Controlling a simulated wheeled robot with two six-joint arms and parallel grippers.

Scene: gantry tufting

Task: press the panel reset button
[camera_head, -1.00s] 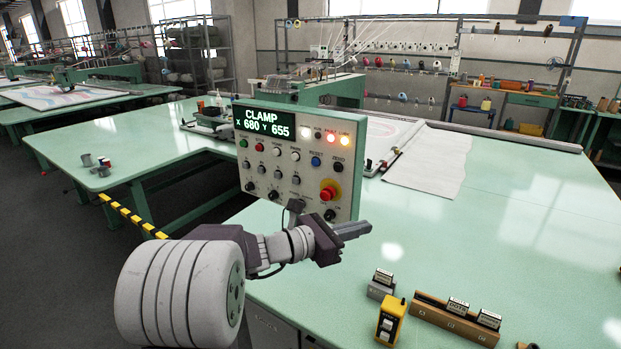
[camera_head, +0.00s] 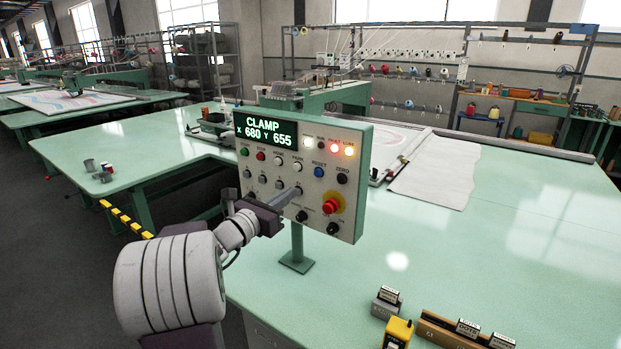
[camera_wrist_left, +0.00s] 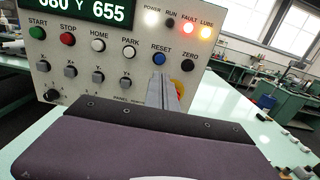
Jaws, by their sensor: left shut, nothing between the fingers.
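The control panel (camera_head: 352,138) stands upright on a post, its display reading "CLAMP X 680 Y 655". The blue RESET button (camera_head: 319,172) is uncovered on the panel's right half; it also shows in the left wrist view (camera_wrist_left: 159,59). My left gripper (camera_head: 297,191) is shut and empty, its fingers pointing at the panel face, below and left of the button in the head view. In the left wrist view the fingertips (camera_wrist_left: 160,80) appear just under the button; I cannot tell whether they touch the panel. My right gripper is not in view.
A red emergency-stop knob (camera_head: 332,205) sits below RESET, partly behind the fingers in the wrist view. ZERO (camera_head: 342,179) is beside RESET. The FAULT (camera_head: 335,147) and LUBE lamps are lit. A yellow pendant (camera_head: 397,332) and a wooden block rack lie on the green table.

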